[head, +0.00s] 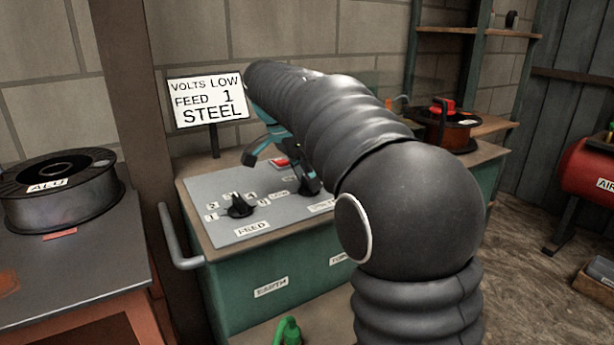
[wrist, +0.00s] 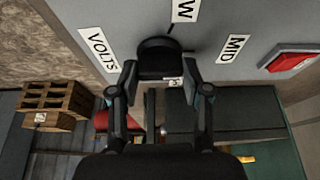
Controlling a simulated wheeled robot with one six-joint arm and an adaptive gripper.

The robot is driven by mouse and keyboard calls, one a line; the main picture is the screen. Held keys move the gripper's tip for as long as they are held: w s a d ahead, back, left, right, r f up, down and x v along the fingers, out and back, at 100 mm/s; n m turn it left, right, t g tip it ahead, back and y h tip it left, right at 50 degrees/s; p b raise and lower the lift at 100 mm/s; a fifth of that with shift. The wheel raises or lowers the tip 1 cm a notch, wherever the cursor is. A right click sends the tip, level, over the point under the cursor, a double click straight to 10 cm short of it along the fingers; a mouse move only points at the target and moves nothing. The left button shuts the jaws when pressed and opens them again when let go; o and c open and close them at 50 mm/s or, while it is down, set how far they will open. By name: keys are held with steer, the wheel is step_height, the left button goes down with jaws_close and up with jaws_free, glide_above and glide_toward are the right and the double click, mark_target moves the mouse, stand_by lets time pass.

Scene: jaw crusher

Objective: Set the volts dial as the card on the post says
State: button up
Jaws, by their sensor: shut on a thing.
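The card (head: 208,101) on the post reads VOLTS LOW, FEED 1, STEEL. The volts dial (wrist: 158,47) is a black knob on the grey panel (head: 205,187). In the wrist view my gripper (wrist: 159,68) is shut on this knob, one finger on each side. The VOLTS label (wrist: 99,50) is left of the knob. A label cut off at the top edge, ending in W (wrist: 184,10), is above it, and the MID label (wrist: 233,48) is to its right. My gripper covers part of the knob; I cannot tell its pointer's setting for sure.
The black feed dial (head: 239,207) is on the panel's left part. A red button (wrist: 292,58) is right of MID. An ALU wire spool (head: 60,190) stands on the left bench. A red-topped spool (head: 441,125) is behind my arm at right.

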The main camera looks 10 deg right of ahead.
steer(key=shift+n, duration=0.4)
steer(key=n+t, duration=0.1)
steer(key=n, duration=0.1)
steer(key=shift+s+n+y+b, duration=0.1)
steer(key=shift+n+y+b, duration=0.2)
steer(key=shift+n, duration=0.1)
steer(key=n+t+y, duration=0.1)
steer(key=n, duration=0.2)
steer(key=shift+d+n, duration=0.15)
steer(key=shift+n, duration=0.15)
steer(key=n+y, duration=0.1)
steer(key=n, duration=0.2)
steer(key=shift+s+t+p, duration=0.1)
steer(key=shift+t+p, duration=0.2)
steer(key=shift+t, duration=0.1)
steer(key=shift+d+n+y+p, duration=0.1)
steer(key=shift+n+y+p, duration=0.5)
steer(key=shift+n, duration=1.3)
steer(key=shift+y, duration=0.3)
steer(key=o, duration=1.2)
steer(key=shift+c, duration=0.2)
